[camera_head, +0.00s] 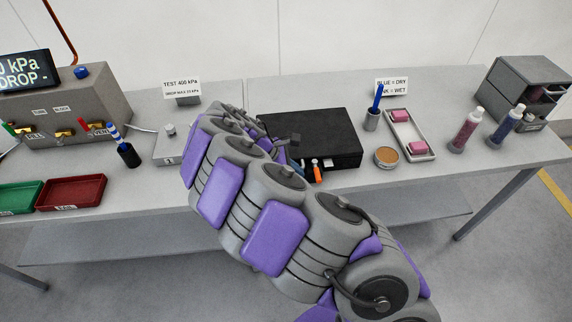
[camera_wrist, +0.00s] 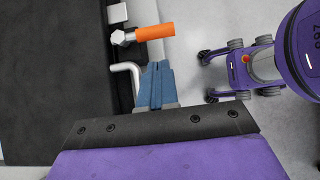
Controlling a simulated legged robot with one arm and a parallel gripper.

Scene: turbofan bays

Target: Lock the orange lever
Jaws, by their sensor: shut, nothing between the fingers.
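The orange lever (camera_wrist: 155,32) shows at the top of the wrist view, joined to a silver hex-headed pivot (camera_wrist: 121,37) at the edge of the black case (camera_wrist: 50,80). In the head view the orange lever (camera_head: 318,174) is a small piece at the front face of the black case (camera_head: 325,135). My gripper (camera_wrist: 157,70) has its blue fingers together with nothing between them. Its tips are just below the lever in the wrist view, with a small gap. In the head view my arm hides part of the case's left side and most of my gripper.
A pale bent rod (camera_wrist: 128,72) stands left of my fingers. Right of the case are a round tin (camera_head: 386,157), a white tray (camera_head: 428,155) and bottles (camera_head: 466,130). Left are a pen cup (camera_head: 128,155), a grey gauge box (camera_head: 45,110) and a red tray (camera_head: 72,193).

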